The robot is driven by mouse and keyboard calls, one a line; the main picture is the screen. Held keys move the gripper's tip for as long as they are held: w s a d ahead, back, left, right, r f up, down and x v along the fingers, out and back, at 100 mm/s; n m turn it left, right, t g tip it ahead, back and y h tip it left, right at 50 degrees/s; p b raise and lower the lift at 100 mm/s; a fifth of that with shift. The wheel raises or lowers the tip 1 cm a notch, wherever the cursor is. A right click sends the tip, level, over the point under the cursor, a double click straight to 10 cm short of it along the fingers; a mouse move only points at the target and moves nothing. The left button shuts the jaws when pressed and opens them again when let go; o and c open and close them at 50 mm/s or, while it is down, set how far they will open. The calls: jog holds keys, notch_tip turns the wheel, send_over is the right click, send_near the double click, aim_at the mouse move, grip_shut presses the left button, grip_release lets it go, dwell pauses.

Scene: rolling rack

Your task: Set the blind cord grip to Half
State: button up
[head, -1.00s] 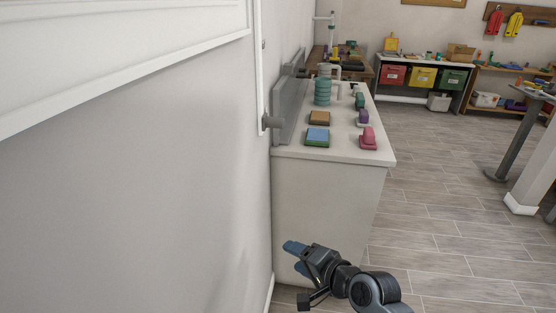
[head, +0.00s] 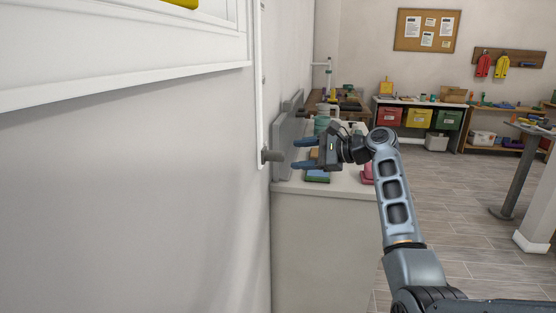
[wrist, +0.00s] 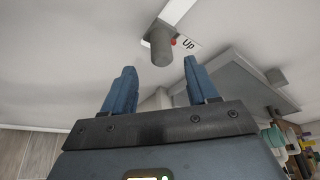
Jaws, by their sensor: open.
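The blind cord grip (head: 272,156) is a dark grey cylinder sticking out from a white upright track (head: 261,90) on the wall, at the track's lower end. In the wrist view the grip (wrist: 162,47) stands beyond my fingertips and roughly between them, beside a small red mark and a label reading "Up" (wrist: 188,44). My gripper (head: 295,154) is open and empty, its blue fingers pointing left at the grip with a gap left between. The fingers also show in the wrist view (wrist: 160,72). No Half label can be made out.
A white counter (head: 325,215) stands just right of the wall, below my gripper, with a green block (head: 317,177) and other coloured items partly hidden by my arm. A grey panel (head: 285,130) stands along its wall side.

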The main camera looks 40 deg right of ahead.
aim_at(284, 155)
jog(key=shift+x, duration=3.9)
jog(key=shift+c, duration=0.3)
grip_shut()
